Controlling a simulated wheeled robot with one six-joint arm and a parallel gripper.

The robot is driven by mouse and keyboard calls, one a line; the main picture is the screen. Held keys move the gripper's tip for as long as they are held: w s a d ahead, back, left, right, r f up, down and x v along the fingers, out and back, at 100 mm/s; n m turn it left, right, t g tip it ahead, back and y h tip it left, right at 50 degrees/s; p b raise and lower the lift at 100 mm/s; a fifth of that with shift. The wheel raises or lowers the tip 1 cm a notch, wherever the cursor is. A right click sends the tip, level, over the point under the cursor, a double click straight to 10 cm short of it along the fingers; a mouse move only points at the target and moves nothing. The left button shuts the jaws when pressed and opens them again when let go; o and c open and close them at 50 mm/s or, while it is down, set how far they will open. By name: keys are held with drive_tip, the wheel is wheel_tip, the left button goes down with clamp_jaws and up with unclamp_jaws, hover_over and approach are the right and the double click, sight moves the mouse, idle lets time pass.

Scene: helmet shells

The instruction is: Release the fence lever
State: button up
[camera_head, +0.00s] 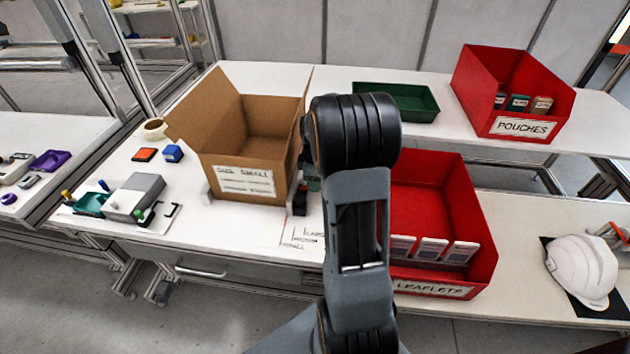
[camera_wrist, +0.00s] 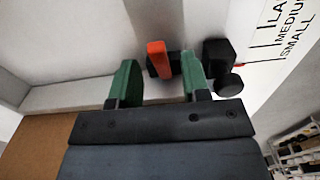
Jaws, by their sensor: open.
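In the wrist view, an orange-red lever (camera_wrist: 158,60) on a small black mount shows between the two green fingers of my open gripper (camera_wrist: 161,64). It lies closer to the right finger; whether that finger touches it I cannot tell. A black knob (camera_wrist: 226,68) is just right of the right finger. A pale rail (camera_wrist: 60,97), which looks like the fence, runs behind the fingers. In the head view my arm hides most of the gripper and the lever. A black part (camera_head: 300,203) shows beside the open cardboard box (camera_head: 243,150).
The labelled box's edge also shows in the wrist view (camera_wrist: 38,140). A size scale (camera_wrist: 285,35) is printed on the table. A red leaflets bin (camera_head: 447,200) stands right of my arm, a red pouches bin (camera_head: 520,128) and green tray (camera_head: 412,116) behind. A white helmet (camera_head: 582,268) lies far right.

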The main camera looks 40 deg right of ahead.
drive_tip(key=shift+r, duration=3.5)
drive_tip(key=s+d+r+m+t+y+b, duration=0.15)
drive_tip(key=s+d+t+b, duration=0.35)
drive_tip(key=b, duration=0.6)
drive_tip(key=shift+n+g+y, duration=0.75)
drive_tip(key=shift+g+y, duration=0.15)
drive_tip(key=shift+y, duration=0.05)
drive_tip(key=x, duration=0.4)
drive_tip(key=w+a+b+x, duration=0.1)
drive_tip(key=x, duration=0.3)
drive_tip(key=r+x, duration=0.1)
drive_tip(key=x, duration=0.3)
drive_tip(key=shift+w+a+f, duration=0.3)
drive_tip(key=shift+w+f, duration=0.05)
drive_tip(key=shift+f, duration=0.05)
drive_tip(key=shift+r, duration=0.1)
clamp_jaws()
